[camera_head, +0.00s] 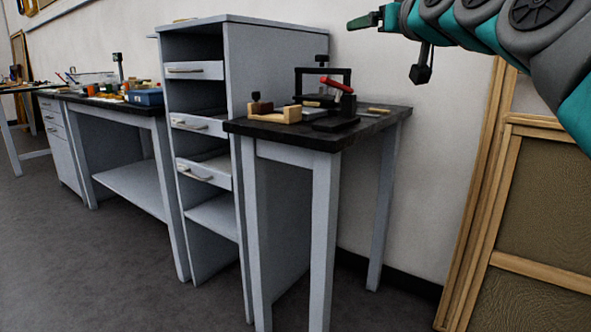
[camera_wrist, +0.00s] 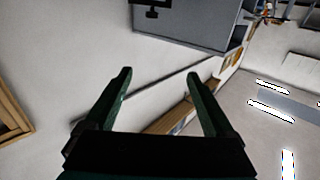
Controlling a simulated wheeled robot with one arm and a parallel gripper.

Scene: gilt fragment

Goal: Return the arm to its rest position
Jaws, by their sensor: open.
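My gripper (camera_head: 365,20) is at the top of the head view, at the end of my grey and teal arm, which reaches in from the upper right. It is in the air, above and to the right of the small dark-topped table, close in front of the white wall in the picture. In the wrist view my gripper (camera_wrist: 160,78) shows two dark green fingers set wide apart. Nothing is between them. The base of the arm is out of view.
The small table (camera_head: 370,125) holds a black frame press (camera_head: 345,78), a red-handled tool (camera_head: 337,85) and a wooden clamp (camera_head: 275,112). A grey drawer cabinet (camera_head: 282,130) stands beside it. Wooden framed panels (camera_head: 540,195) lean at right. The floor (camera_head: 110,270) at left is clear.

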